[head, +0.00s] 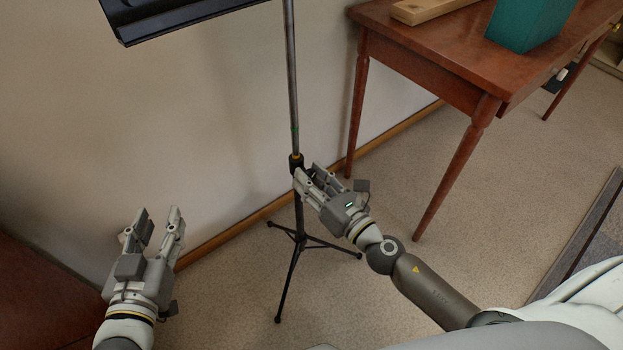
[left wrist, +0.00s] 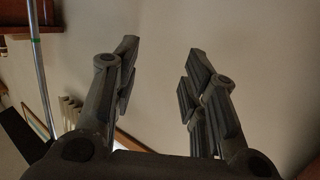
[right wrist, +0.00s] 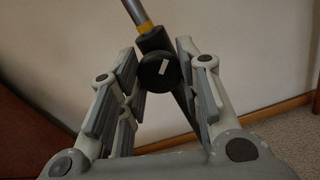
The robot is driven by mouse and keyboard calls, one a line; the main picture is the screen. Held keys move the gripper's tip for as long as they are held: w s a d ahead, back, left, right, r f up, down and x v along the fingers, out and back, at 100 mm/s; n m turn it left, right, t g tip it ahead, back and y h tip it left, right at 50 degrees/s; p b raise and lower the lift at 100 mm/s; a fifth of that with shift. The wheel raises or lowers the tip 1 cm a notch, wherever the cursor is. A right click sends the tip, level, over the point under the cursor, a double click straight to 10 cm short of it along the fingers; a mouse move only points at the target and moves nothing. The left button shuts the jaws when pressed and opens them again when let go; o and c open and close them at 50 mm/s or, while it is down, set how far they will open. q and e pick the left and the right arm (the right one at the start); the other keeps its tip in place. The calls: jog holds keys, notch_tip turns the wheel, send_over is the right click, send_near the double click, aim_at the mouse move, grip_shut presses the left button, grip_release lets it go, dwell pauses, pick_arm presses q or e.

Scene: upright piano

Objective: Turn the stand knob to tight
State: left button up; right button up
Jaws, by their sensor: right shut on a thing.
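The music stand has a grey upper tube (head: 291,80) with a black collar (head: 296,163) and yellow ring, above a black tripod base (head: 299,236). The stand knob (right wrist: 160,71) is a round black disc with a short white mark, tilted slightly from upright in the right wrist view. My right gripper (head: 306,176) is at the collar, shut on the knob between its fingertips. In the head view the fingers hide the knob. My left gripper (head: 159,220) is open and empty, left of the stand; its spread fingers show in the left wrist view (left wrist: 158,75).
The black stand desk (head: 185,18) is at the top. A wooden table (head: 440,45) with a teal box (head: 528,22) and a wooden block stands right of the stand. The wall is close behind. Carpeted floor (head: 370,300) lies around the tripod.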

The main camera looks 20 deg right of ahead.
jog(key=m+p, duration=0.2)
jog(key=m, duration=0.9)
jog(key=shift+r+p, duration=0.2)
jog(key=shift+p, duration=0.2)
jog(key=m+p, duration=0.2)
jog(key=m, duration=0.2)
jog(key=shift+r+m+p, duration=0.1)
jog(key=shift+m+p, duration=0.2)
jog(key=shift+p, duration=0.05)
pick_arm(q)
jog(key=s+a+f+g+y+p, duration=0.1)
jog(key=s+a+f+g+y, duration=0.15)
jog(key=s+f+g, duration=0.45)
jog(key=s+a+f+g+y, duration=0.1)
jog(key=s+a+f+g, duration=0.35)
jog(key=s, duration=0.55)
pick_arm(e)
jog(key=m+p, duration=0.3)
jog(key=m, duration=0.3)
pick_arm(q)
notch_tip(320, 180, down, 20)
jog(key=s+g+p, duration=0.1)
jog(key=p, duration=0.2)
jog(key=shift+d+g, duration=0.35)
jog(key=shift+d, duration=0.1)
pick_arm(e)
jog(key=shift+m, duration=2.8)
